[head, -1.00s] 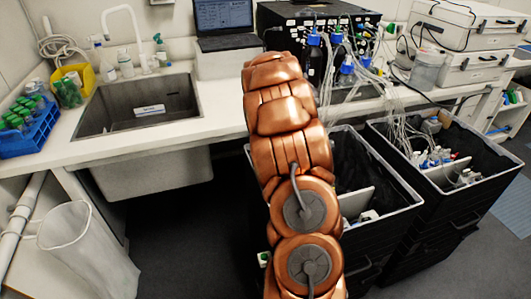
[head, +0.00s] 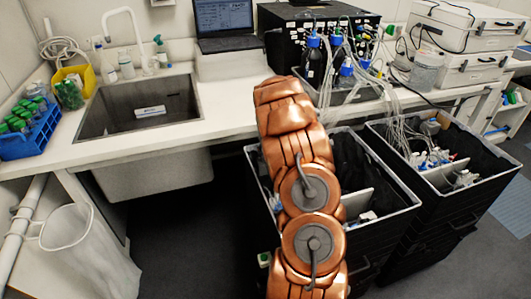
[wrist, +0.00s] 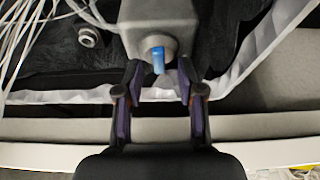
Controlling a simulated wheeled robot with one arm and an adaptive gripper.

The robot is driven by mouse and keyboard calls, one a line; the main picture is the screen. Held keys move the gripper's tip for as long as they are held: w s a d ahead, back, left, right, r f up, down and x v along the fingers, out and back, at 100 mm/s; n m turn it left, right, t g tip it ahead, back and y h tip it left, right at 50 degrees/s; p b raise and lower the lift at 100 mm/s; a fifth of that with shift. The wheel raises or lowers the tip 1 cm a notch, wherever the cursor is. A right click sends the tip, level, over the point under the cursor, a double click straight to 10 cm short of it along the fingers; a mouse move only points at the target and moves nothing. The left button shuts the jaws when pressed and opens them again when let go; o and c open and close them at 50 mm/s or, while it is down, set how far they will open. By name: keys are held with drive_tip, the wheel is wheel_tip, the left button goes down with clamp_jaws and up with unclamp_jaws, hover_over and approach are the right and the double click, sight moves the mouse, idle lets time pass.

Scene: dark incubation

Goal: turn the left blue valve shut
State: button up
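One blue valve (wrist: 158,60) shows in the wrist view, as a small blue lever sticking out of a grey housing (wrist: 158,20). I cannot tell from this view whether it is the left one, or whether it stands open or shut. My gripper (wrist: 160,84) is open, with its two dark fingers spread to the left and right below the housing. The blue lever lies between the fingertips in the picture, with a visible gap on each side. In the head view my arm hides the gripper and I cannot make out the valve.
Black bins (head: 395,205) lined with plastic stand under the bench, holding bottles and tubing. Blue-capped bottles (head: 314,62) stand before a black instrument (head: 290,22) on the bench. A sink (head: 140,120) is at left. White tubes (wrist: 22,30) hang at the wrist view's upper left.

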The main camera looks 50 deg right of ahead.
drive_tip(key=shift+x, duration=1.05)
drive_tip(key=shift+c, duration=0.4)
clamp_jaws()
